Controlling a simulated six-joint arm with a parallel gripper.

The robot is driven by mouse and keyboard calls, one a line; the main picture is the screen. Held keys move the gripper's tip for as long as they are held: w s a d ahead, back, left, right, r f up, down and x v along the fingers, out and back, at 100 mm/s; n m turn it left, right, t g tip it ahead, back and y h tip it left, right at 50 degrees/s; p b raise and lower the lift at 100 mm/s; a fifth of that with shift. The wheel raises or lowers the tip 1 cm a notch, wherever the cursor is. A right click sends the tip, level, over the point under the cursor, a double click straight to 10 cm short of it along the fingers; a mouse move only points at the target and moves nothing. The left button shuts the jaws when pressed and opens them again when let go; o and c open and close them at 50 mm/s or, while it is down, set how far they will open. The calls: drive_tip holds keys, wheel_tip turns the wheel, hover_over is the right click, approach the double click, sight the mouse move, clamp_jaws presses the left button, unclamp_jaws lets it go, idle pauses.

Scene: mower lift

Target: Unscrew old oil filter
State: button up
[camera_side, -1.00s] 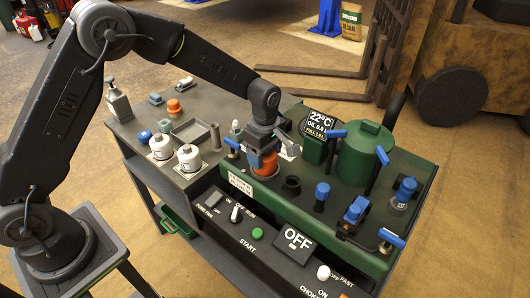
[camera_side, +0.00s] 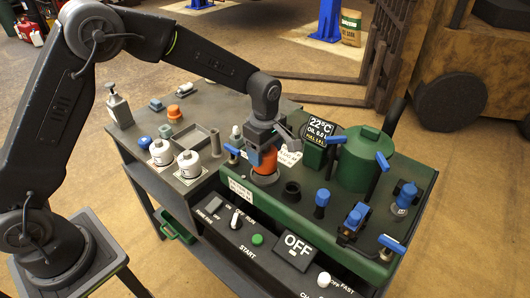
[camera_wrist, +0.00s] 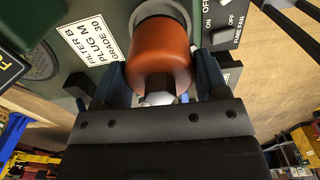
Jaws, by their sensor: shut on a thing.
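The orange oil filter (camera_side: 266,162) stands upright at the left end of the green engine block (camera_side: 330,240). A label there reads "FILTER B, PLUG M, GRADE 30".
Two white filters (camera_side: 188,163) stand on the dark side table, with a grey tray (camera_side: 190,136) behind. A green tank (camera_side: 362,160), a display (camera_side: 322,133) and blue-handled valves stand to my gripper's right. Switches and an OFF panel (camera_side: 297,246) line the front.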

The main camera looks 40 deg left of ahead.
drive_tip(key=shift+r, duration=0.1)
drive_tip(key=shift+r, duration=2.45)
